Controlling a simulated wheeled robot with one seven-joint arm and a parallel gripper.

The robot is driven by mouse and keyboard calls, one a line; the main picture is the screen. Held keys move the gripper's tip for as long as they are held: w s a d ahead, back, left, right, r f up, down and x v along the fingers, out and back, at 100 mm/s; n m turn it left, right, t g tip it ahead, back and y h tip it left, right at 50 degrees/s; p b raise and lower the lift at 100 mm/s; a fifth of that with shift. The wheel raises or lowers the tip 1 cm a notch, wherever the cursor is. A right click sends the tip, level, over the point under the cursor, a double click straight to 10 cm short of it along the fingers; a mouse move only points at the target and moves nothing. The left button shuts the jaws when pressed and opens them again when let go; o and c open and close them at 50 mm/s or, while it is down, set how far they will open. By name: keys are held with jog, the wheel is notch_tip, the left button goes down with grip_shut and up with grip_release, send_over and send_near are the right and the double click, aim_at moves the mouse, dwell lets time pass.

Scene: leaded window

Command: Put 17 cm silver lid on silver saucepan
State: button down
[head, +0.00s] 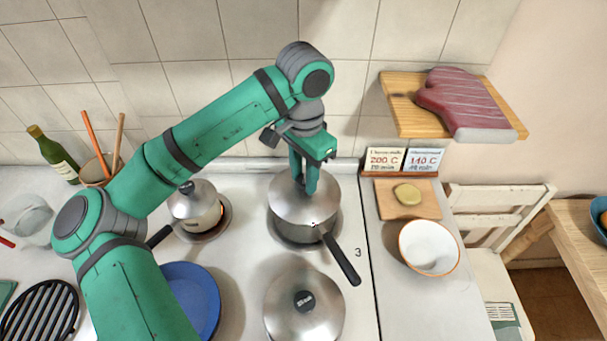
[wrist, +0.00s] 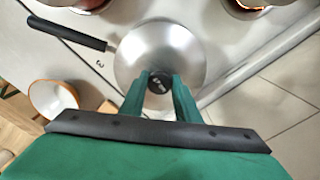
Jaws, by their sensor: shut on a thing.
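My gripper (head: 312,188) is shut on the dark knob of a silver lid (head: 290,205). The silver saucepan (head: 295,232), with a long black handle pointing front right, stands directly under this lid on the stove. The lid covers the pan's opening and looks level; whether it rests fully on the rim is hard to tell. In the wrist view the lid (wrist: 150,50) fills the middle, with its knob between my fingertips (wrist: 160,84) and the pan's handle at upper left. My fingers hide part of the lid.
Another silver lid (head: 290,322) with a dark knob is at the front of the stove. A small lidded pot (head: 193,208) stands left, near a blue plate (head: 190,290). A white bowl (head: 428,248) and small cutting board (head: 392,206) are right. A wooden shelf (head: 400,88) juts out above.

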jog(key=shift+d+f, duration=0.1)
jog(key=shift+f, duration=0.3)
dwell(0.5)
jog(key=c, duration=1.3)
grip_release()
jog(key=shift+o, duration=0.9)
jog(key=o, duration=0.4)
jog(key=shift+r, duration=0.1)
jog(key=shift+r, duration=3.5)
